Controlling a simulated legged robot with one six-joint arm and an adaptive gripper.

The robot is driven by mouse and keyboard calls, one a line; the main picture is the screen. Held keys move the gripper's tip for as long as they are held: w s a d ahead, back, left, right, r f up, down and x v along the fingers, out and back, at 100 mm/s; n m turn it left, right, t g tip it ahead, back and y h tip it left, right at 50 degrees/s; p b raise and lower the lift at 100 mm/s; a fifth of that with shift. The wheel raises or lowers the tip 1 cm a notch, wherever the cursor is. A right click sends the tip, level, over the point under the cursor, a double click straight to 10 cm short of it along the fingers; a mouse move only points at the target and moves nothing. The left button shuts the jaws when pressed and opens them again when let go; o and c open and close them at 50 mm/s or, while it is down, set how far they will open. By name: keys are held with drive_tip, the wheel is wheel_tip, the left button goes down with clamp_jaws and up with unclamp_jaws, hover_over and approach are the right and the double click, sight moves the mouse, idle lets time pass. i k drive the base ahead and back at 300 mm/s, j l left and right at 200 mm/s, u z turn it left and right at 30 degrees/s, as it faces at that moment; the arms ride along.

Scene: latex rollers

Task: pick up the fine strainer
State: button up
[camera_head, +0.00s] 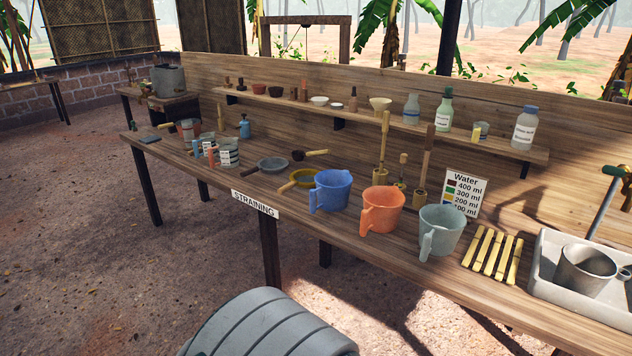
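Strainer-like tools lie on the wooden table behind the STRAINING sign. One is a round grey pan-shaped tool (273,164) with a handle pointing left. Another has a yellow rim (306,178) and a light wooden handle, and lies just left of the blue jug. A small dark-bowled tool (298,155) with a wooden handle lies behind them. I cannot tell from this view which one is the fine strainer, as the meshes are too small to see. My gripper is not in view.
Blue (331,190), orange (381,211) and grey (442,231) jugs stand along the front right of the strainers. The STRAINING sign (255,203) hangs at the table's front edge. Cans (228,152) stand to the left. A shelf (360,115) with bottles and bowls runs behind.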

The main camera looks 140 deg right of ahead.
sight(302, 178)
drive_tip(key=z, duration=3.1)
drive_tip(key=i+z, duration=0.15)
drive_tip(key=z, duration=1.4)
drive_tip(key=i+j+z, duration=0.1)
drive_tip(key=z, duration=0.15)
drive_tip(key=i+u, duration=0.15)
drive_tip(key=i, duration=0.35)
drive_tip(key=i+l+u, duration=0.15)
drive_tip(key=i, duration=0.4)
drive_tip(key=i+l+u, duration=0.15)
drive_tip(key=i, duration=0.35)
drive_tip(key=i+l+u, duration=0.1)
drive_tip(key=i, duration=0.4)
drive_tip(key=i+l+u, duration=0.15)
drive_tip(key=i+l, duration=0.2)
drive_tip(key=i, duration=0.15)
